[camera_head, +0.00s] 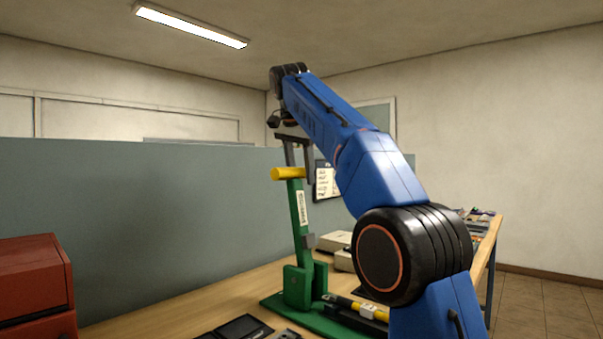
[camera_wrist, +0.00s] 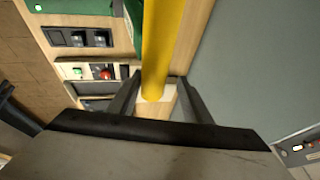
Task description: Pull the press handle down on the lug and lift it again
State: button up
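The press is green, with an upright lever (camera_head: 299,215) tilted slightly left and a yellow handle (camera_head: 287,173) across its top. It stands on a green base plate (camera_head: 325,327) on the bench. The handle also runs down through the wrist view (camera_wrist: 163,45). My gripper (camera_head: 300,172) reaches down to the handle from above. Its two dark fingers stand apart on either side of the handle's end in the wrist view (camera_wrist: 158,80), with narrow gaps showing. A yellow-and-black piece (camera_head: 360,308) lies at the press base. I cannot make out the lug itself.
Red drawer boxes (camera_head: 32,285) stand at the left of the wooden bench (camera_head: 215,296). Dark trays (camera_head: 240,328) lie in front of the press. Pale boxes (camera_head: 334,241) stand behind it, before a grey-green partition (camera_head: 170,225) with a clipboard (camera_head: 326,182).

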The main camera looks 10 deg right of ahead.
jog(key=shift+v, duration=1.6)
jog(key=s+a, duration=0.5)
jog(key=s, duration=0.5)
jog(key=shift+s+a, duration=0.25)
jog(key=shift+a, duration=0.1)
jog(key=shift+f, duration=0.15)
